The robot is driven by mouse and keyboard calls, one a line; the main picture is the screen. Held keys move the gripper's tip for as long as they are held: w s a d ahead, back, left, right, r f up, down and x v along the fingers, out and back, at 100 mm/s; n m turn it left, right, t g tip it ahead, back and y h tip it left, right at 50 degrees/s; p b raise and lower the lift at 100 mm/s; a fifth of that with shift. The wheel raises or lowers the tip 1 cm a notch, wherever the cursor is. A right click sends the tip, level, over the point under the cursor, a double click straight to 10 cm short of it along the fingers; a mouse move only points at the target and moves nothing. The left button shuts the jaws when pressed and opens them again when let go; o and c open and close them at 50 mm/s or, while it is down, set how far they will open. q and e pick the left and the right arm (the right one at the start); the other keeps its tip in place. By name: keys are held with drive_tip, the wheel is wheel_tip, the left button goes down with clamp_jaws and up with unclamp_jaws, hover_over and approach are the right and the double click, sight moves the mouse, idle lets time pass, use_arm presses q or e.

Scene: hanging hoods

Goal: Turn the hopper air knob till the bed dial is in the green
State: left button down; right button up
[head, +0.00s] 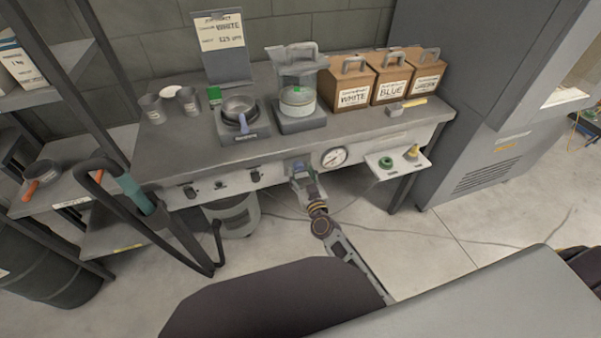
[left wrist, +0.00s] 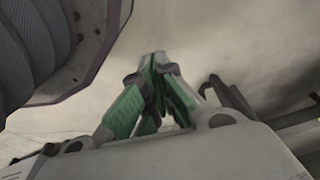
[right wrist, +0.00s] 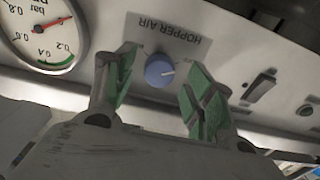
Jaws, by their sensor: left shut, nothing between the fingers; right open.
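The hopper air knob (right wrist: 160,72) is a round blue knob with a pale pointer mark on the bench's front panel, beside the HOPPER AIR label (right wrist: 174,41). My right gripper (right wrist: 157,66) is open, its green-padded fingers on either side of the knob; I cannot tell whether they touch it. My left gripper (left wrist: 160,65) is shut and empty.
The bench top (head: 190,150) carries a pan on a burner (head: 240,112), a glass jar device (head: 297,95) and labelled boxes (head: 352,85). A small side shelf (head: 398,165) juts out right of the dial. A bucket (head: 235,217) stands below.

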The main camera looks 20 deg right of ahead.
drive_tip(key=shift+w, duration=0.65)
use_arm(q)
drive_tip(key=shift+w+d+r, duration=0.2)
drive_tip(key=shift+w+r, duration=0.25)
drive_tip(key=shift+r, duration=0.05)
use_arm(e)
drive_tip(key=c, duration=1)
use_arm(q)
drive_tip(key=shift+f, duration=0.2)
use_arm(e)
drive_tip(key=shift+m, duration=0.3)
